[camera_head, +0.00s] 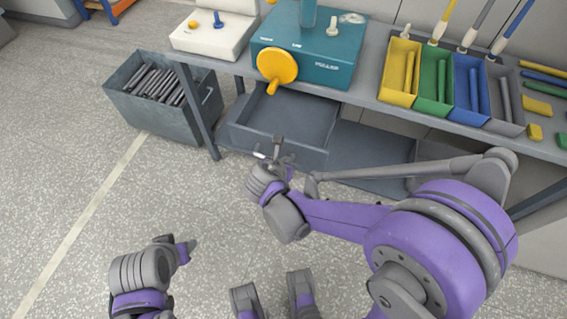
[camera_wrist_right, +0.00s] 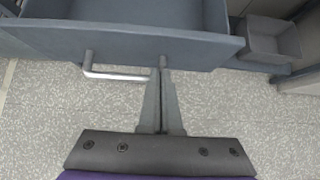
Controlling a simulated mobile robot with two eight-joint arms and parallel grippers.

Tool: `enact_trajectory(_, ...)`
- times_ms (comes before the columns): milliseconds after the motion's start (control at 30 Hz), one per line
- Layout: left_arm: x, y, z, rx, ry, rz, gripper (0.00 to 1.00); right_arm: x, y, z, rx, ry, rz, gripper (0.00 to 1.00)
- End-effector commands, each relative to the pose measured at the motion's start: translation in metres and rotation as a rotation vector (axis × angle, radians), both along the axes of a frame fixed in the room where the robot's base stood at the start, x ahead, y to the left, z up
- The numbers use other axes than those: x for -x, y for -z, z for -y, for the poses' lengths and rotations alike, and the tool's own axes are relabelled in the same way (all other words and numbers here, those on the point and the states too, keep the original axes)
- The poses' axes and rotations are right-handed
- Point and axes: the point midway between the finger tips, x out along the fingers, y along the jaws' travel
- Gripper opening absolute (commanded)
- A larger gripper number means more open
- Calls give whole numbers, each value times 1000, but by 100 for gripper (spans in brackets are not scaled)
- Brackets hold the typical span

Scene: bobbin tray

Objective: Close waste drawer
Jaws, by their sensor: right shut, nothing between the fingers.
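The grey waste drawer (camera_head: 303,152) is pulled out under the bench, and its inside looks empty. Its front panel also shows in the right wrist view (camera_wrist_right: 120,45), with a silver bar handle (camera_wrist_right: 118,75) on it. My right gripper (camera_head: 277,145) is at the drawer front. In the wrist view its fingers (camera_wrist_right: 161,78) are shut together and empty, at the right end of the handle. Whether they touch the panel, I cannot tell. My left gripper (camera_head: 188,250) is low at the left, away from the drawer; its fingers do not show clearly.
A grey bin (camera_head: 150,110) of dark rods stands left of the drawer, beside a bench leg (camera_head: 198,112). On the bench (camera_head: 375,85) are a teal machine (camera_head: 320,65) with a yellow knob (camera_head: 277,66) and coloured trays (camera_head: 400,72). The floor in front is clear.

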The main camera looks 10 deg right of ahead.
Motion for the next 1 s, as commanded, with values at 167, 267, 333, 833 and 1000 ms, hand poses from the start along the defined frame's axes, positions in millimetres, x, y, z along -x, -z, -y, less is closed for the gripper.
enact_trajectory(167, 0, 6, 0, 0, 0, -2, 50, -17, 21, 12, 0, 3, 0, 0)
enact_trajectory(267, 0, 7, 0, 0, 0, -2, 50, -22, 27, 15, -1, 2, 0, 0)
enact_trajectory(333, 0, 8, 0, 0, 0, -2, 50, -24, 29, 16, -1, 2, 0, 0)
enact_trajectory(833, 0, 9, 0, 0, 0, -3, 50, -29, 30, 20, -1, 3, 1, 0)
enact_trajectory(1000, 0, 12, 0, 0, 0, -4, 50, -50, 31, 35, -1, 6, 0, 0)
